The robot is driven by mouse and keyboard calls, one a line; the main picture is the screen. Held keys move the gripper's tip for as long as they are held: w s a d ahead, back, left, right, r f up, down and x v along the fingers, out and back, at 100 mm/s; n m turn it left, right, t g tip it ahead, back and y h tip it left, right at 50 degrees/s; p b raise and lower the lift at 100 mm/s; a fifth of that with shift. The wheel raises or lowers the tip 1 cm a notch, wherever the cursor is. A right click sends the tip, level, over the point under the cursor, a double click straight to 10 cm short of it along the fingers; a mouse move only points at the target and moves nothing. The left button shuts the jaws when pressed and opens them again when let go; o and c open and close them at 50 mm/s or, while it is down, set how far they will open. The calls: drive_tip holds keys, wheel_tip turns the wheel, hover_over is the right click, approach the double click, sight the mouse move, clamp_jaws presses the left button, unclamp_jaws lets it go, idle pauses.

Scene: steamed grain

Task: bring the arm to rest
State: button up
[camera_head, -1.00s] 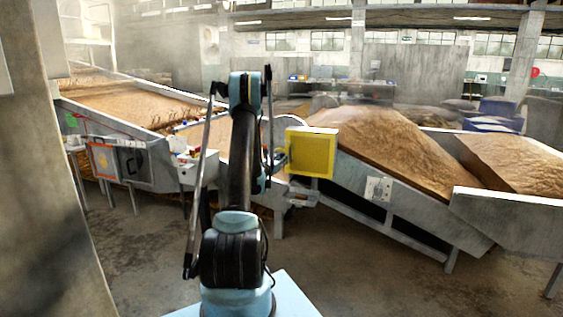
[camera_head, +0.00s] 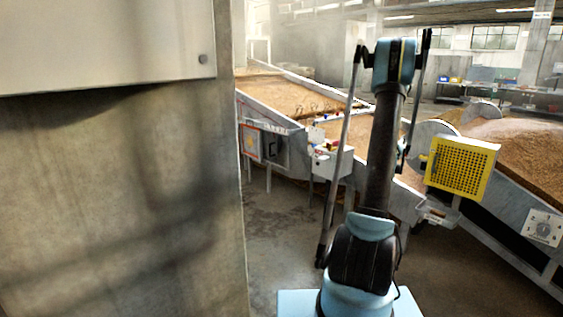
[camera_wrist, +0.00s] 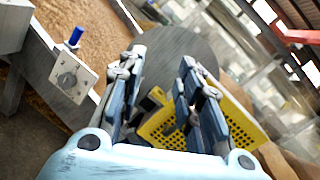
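My arm (camera_head: 380,150) stands upright on its light blue base in the head view, right of the middle, with a long rod-like link hanging at its left side. My gripper is not clearly seen in the head view. In the wrist view my gripper (camera_wrist: 163,57) has its two fingers apart with nothing between them. Beyond the fingers are a grey round plate (camera_wrist: 192,42) and a yellow perforated guard (camera_wrist: 240,125), neither visibly held.
A concrete wall (camera_head: 110,190) fills the left of the head view. Metal grain beds (camera_head: 300,92) stand behind my arm, with the yellow guard (camera_head: 461,167) close to its right. A control box (camera_head: 330,160) is behind it. Bare floor (camera_head: 285,225) shows between wall and arm.

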drive_tip(key=s+a+r+n+y, duration=0.2)
drive_tip(key=a+r+n+y, duration=0.15)
drive_tip(key=a+n, duration=0.4)
drive_tip(key=s+a+r+n+y, duration=0.2)
drive_tip(key=s+a+n+y, duration=0.15)
drive_tip(key=a, duration=0.65)
drive_tip(key=s+a+r+n+y, duration=0.1)
drive_tip(key=a+r+n+y, duration=0.25)
drive_tip(key=a+n, duration=0.4)
drive_tip(key=s+a+f+n+g+y, duration=0.25)
drive_tip(key=s+a+n, duration=0.25)
drive_tip(key=s+a, duration=0.45)
drive_tip(key=s+a+f+n+g, duration=0.2)
drive_tip(key=s+a+f+n, duration=0.2)
drive_tip(key=s, duration=0.5)
drive_tip(key=s+a+f+n+g, duration=0.3)
drive_tip(key=s+f+n, duration=0.1)
drive_tip(key=s, duration=0.6)
drive_tip(key=s+d+f+n+g+h, duration=0.1)
drive_tip(key=s+f+n+g, duration=0.1)
drive_tip(key=s, duration=0.8)
drive_tip(key=s+d+f+n+g+h, duration=0.1)
drive_tip(key=s+f+n+g, duration=0.2)
drive_tip(key=s+f, duration=0.4)
drive_tip(key=s+n, duration=0.1)
drive_tip(key=s, duration=0.2)
